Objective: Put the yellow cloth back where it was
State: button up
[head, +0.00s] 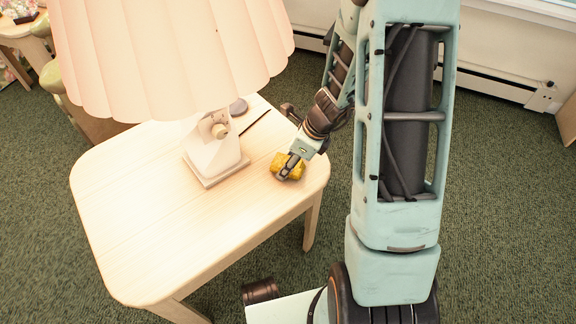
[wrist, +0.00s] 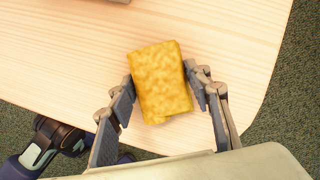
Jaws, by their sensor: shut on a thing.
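The yellow cloth (wrist: 160,82) is a folded, mottled block between the two fingers of my gripper (wrist: 162,95) in the wrist view. The fingertips touch its left and right sides. In the head view the cloth (head: 287,166) is at the right end of the pale wooden table (head: 130,220), with my gripper (head: 289,168) shut on it from above. Part of the cloth is hidden by the fingers. I cannot tell whether the cloth rests on the tabletop or is just above it.
A lamp with a pleated pink shade (head: 170,55) and a pale base (head: 214,150) stands on the table, left of the cloth. A small dark round object (head: 238,106) and a thin dark strip (head: 255,123) lie behind. The table's front left is clear.

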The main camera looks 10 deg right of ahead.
jog(key=shift+f, duration=0.1)
jog(key=o, duration=1)
jog(key=shift+r, duration=0.3)
jog(key=p+v, duration=0.5)
jog(key=v, duration=0.6)
jog(key=shift+d+r+p, duration=0.1)
jog(key=shift+r+p, duration=0.2)
jog(key=shift+r, duration=0.1)
